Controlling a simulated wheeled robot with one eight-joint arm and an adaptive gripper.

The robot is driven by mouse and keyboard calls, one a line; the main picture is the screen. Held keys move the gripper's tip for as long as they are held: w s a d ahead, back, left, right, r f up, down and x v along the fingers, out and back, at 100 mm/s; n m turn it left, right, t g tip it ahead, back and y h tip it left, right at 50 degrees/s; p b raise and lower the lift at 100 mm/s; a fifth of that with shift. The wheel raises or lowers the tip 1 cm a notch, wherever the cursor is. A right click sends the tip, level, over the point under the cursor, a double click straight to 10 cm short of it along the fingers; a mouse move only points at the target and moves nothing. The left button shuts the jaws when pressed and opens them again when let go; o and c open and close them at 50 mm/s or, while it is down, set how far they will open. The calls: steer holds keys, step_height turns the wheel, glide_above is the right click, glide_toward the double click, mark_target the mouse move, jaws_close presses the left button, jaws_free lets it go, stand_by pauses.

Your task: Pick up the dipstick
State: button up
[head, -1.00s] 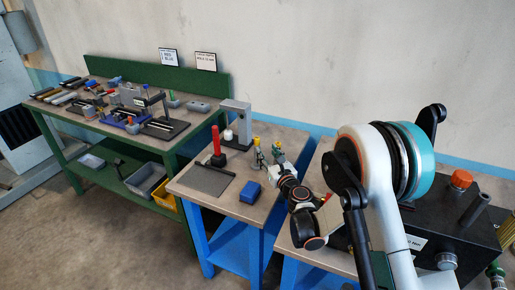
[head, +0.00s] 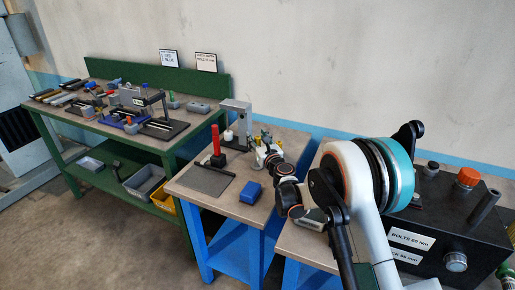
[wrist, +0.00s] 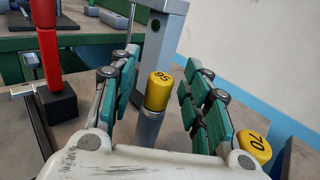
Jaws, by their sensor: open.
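My gripper (head: 268,148) is open over the small blue table, and its green-padded fingers also show in the wrist view (wrist: 163,85). A grey cylinder with a yellow cap marked 95 (wrist: 158,92) stands upright between the fingers, with no clear contact. A second yellow cap, marked 70 (wrist: 254,146), is just outside the right finger; its lower part is hidden. No thing here is labelled as a dipstick, and I cannot tell which thing it is. In the head view my gripper largely covers the capped pieces.
A red rod on a black base (head: 216,146), a grey stand (head: 236,122), a dark plate (head: 206,180) and a blue block (head: 250,192) share the blue table. A black box with an orange cap (head: 467,177) is at right. A green bench (head: 125,88) is at left.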

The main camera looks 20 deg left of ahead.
jaws_close()
steer(key=shift+r, duration=0.15)
